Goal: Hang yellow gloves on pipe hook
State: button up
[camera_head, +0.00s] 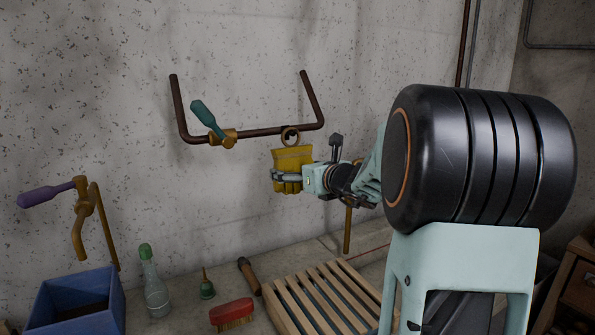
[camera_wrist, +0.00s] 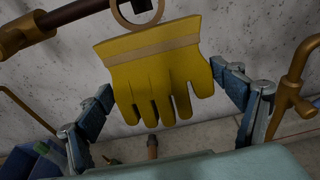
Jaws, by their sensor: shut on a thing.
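The yellow gloves (camera_head: 292,159) hang fingers-down in my gripper (camera_head: 284,178), in front of the wall. In the wrist view the gloves (camera_wrist: 160,70) lie between my gripper's two fingers (camera_wrist: 160,79), which are shut on their sides. A tan ring (camera_head: 290,135) stands above the cuff and overlaps the brown U-shaped pipe (camera_head: 260,132) on the wall. In the wrist view a dark part shows inside the ring (camera_wrist: 116,14), beside the pipe (camera_wrist: 72,14). I cannot tell whether the ring is around a hook or only in front of it.
A teal-handled valve (camera_head: 208,118) sits on the pipe, left of the gloves. A purple-handled tap (camera_head: 50,194) is at the far left. Below are a blue box (camera_head: 110,309), a bottle (camera_head: 155,287), a red brush (camera_head: 232,312) and a wooden slatted rack (camera_head: 320,296).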

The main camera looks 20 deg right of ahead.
jog(key=o, duration=1.1)
jog(key=shift+o, duration=0.2)
jog(key=shift+s, duration=0.15)
